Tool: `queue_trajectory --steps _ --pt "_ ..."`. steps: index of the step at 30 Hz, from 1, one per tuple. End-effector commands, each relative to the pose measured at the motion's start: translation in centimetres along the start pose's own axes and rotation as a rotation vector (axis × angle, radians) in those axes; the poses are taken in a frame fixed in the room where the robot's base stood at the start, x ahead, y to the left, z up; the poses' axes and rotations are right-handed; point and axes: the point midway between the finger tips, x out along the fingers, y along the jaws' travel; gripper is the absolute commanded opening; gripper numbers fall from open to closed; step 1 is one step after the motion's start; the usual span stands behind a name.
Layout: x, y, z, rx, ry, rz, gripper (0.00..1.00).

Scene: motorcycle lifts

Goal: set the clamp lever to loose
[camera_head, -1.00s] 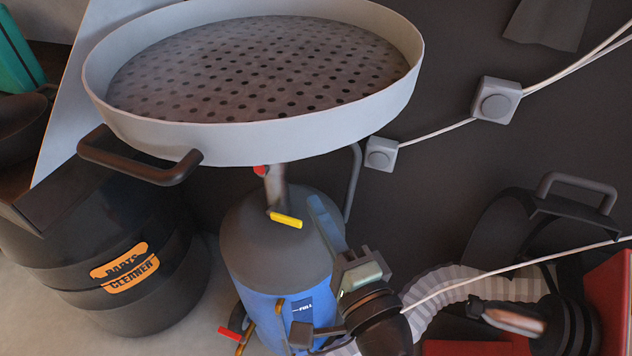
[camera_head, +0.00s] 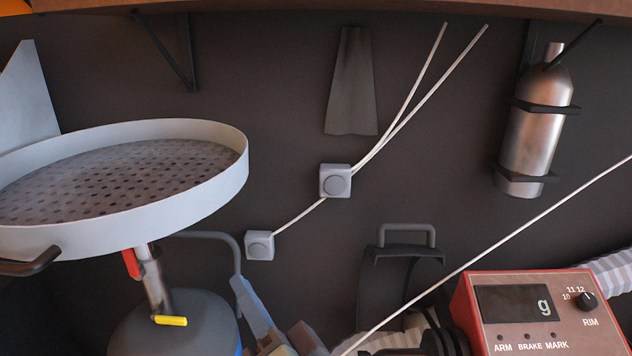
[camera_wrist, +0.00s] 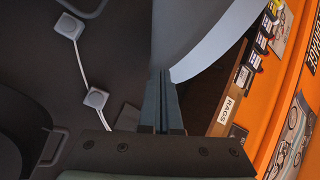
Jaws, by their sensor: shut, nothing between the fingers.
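Under the round, perforated pan (camera_head: 215,185) of the drainer, a metal post (camera_head: 154,285) rises from a dark-topped tank (camera_head: 180,328). A red lever (camera_head: 131,264) sits high on the post, near the pan. A yellow lever (camera_head: 171,321) sticks out sideways at its foot. I cannot tell from the pictures which is the clamp lever. My gripper (camera_head: 240,287) is at the lower middle, right of the post and below the pan's rim. In the wrist view my gripper (camera_wrist: 162,75) is shut and empty, with the pan (camera_wrist: 205,35) beyond its fingertips; no lever shows there.
A bent grey tube (camera_head: 225,240) runs behind my gripper. Wall boxes (camera_head: 335,181) with white cables are at the back. A red balancer panel (camera_head: 540,318) stands at the lower right, and a metal bottle (camera_head: 533,135) hangs on the wall. An orange cabinet (camera_wrist: 285,75) shows in the wrist view.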

Motion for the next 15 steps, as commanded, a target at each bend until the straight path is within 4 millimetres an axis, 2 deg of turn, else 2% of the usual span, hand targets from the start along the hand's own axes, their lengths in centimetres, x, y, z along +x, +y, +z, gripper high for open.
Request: queue_trajectory --steps 4,8,12,15 --pt "0.4 -6.0 -5.5 -0.353 0.173 -0.013 0.00" --pt "-1.1 -13.5 -10.9 -0.713 0.409 -0.009 0.00" --pt "-5.0 -21.7 -15.2 -1.028 0.689 0.022 0.00" --pt "-8.8 -27.0 -17.1 -1.204 0.896 0.061 0.00"
